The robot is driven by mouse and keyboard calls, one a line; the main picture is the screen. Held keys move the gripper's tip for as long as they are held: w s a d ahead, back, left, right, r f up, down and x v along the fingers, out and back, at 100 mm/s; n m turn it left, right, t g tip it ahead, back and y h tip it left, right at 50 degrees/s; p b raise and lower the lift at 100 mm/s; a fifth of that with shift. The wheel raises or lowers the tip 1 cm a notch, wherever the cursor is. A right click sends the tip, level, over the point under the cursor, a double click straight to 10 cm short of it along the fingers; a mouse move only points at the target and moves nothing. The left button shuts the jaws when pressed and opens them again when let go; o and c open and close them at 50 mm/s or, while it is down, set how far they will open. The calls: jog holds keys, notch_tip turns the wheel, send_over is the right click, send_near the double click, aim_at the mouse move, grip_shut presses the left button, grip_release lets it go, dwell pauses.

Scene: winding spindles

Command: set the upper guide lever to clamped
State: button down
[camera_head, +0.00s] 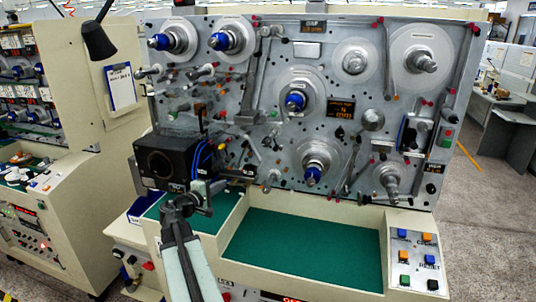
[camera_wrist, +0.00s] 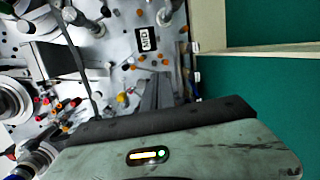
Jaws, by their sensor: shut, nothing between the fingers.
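The spindle panel (camera_head: 335,78) carries several thin levers. A long grey lever (camera_head: 259,75) slants down from the panel's upper middle, and another long lever (camera_head: 386,60) stands near the right reels. I cannot tell which is the upper guide lever or read its setting. My gripper (camera_head: 216,187) is shut and empty, low in front of the panel, just right of the black box and below both levers. In the wrist view my gripper's grey fingers (camera_wrist: 158,92) lie together, pointing at the panel, with a dark slanting lever (camera_wrist: 72,50) left of them.
The black box (camera_head: 168,162) with blue cables stands left of my gripper. Several spindles and reels, such as a blue-capped spindle (camera_head: 296,101), stick out from the panel. The green tray floor (camera_head: 305,245) is clear. A button panel (camera_head: 416,262) is at its right.

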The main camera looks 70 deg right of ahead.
jog(key=s+d+r+n+g+h, duration=0.1)
jog(key=s+d+r+n+h, duration=0.1)
jog(key=s+d+r, duration=0.3)
jog(key=shift+s+d+r+h, duration=0.3)
jog(key=shift+s+d+h, duration=0.1)
jog(key=shift+s+d, duration=0.6)
jog(key=s+d+r+p, duration=0.2)
jog(key=s+d, duration=0.3)
jog(key=d, duration=0.5)
jog(key=shift+s, duration=0.2)
